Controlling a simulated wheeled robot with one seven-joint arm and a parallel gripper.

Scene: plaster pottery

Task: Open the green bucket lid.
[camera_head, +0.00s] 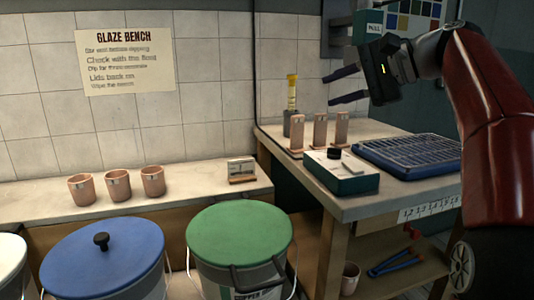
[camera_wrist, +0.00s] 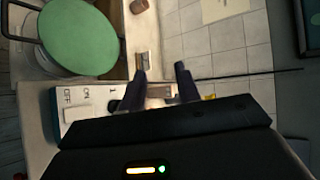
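The green lid (camera_head: 238,232) lies flat on a white bucket (camera_head: 215,280) at the bottom centre of the head view. A dark bracket or handle (camera_head: 258,277) shows at its front right edge. The green lid also shows at the top left of the wrist view (camera_wrist: 80,38), with a dark loop at its left edge. My gripper (camera_head: 331,87) is raised above the right bench near the wall, well apart from the lid. Its two fingers are spread with nothing visible between them. The wrist view also shows the spread fingers (camera_wrist: 160,69).
A blue-lidded bucket (camera_head: 105,255) with a black knob stands left of the green one. Several clay cups (camera_head: 117,187) line the back ledge. The right bench (camera_head: 400,190) holds tiles, a dark green box (camera_head: 340,178) and a blue rack (camera_head: 410,154). Space above the green lid is clear.

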